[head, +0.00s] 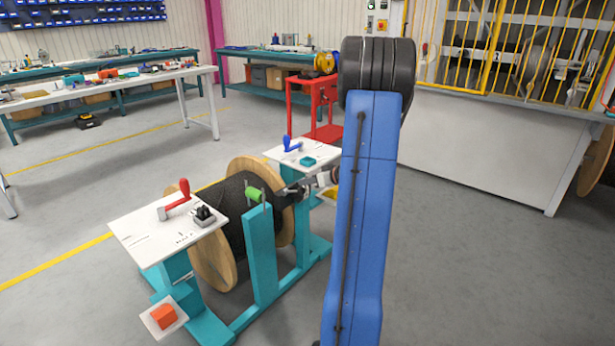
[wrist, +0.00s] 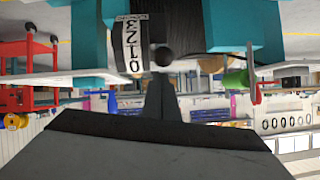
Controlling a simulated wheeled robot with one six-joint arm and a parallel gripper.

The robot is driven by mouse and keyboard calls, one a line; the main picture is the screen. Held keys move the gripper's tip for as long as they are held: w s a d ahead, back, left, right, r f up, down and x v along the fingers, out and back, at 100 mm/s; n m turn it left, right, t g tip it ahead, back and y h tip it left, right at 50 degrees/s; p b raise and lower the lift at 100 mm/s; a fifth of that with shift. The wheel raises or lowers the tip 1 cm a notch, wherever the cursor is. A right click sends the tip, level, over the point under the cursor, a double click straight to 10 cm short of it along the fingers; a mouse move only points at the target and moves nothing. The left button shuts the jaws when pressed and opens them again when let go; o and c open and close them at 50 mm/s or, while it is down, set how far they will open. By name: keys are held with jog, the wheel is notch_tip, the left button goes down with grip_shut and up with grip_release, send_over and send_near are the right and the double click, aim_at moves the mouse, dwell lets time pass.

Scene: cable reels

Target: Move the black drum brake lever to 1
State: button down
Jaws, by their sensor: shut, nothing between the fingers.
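The wrist view looks upside down. In it a black ball knob (wrist: 163,57), which seems to be the end of the black brake lever, stands beside a white scale plate (wrist: 131,47) marked 0, 1, 2 and 3. The knob appears level with the 0 and 1 end, but I cannot tell the exact mark. My gripper (wrist: 160,80) is shut and empty, its tips close to the knob; contact is unclear. In the head view my gripper (head: 284,191) is beside the black drum (head: 232,205) with wooden flanges. I cannot make out the lever there.
A teal post with a green handle (head: 253,194) stands in front of the drum. A red lever (head: 178,196) and black knob (head: 204,214) are on the left white top. A blue lever (head: 290,145) is on the right one. A red cart (head: 318,104) stands behind.

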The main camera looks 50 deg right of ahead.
jog(key=shift+f, duration=0.2)
jog(key=shift+s+f, duration=0.25)
jog(key=shift+f, duration=0.2)
jog(key=shift+s+f, duration=0.2)
jog(key=shift+f, duration=0.25)
jog(key=shift+r, duration=0.1)
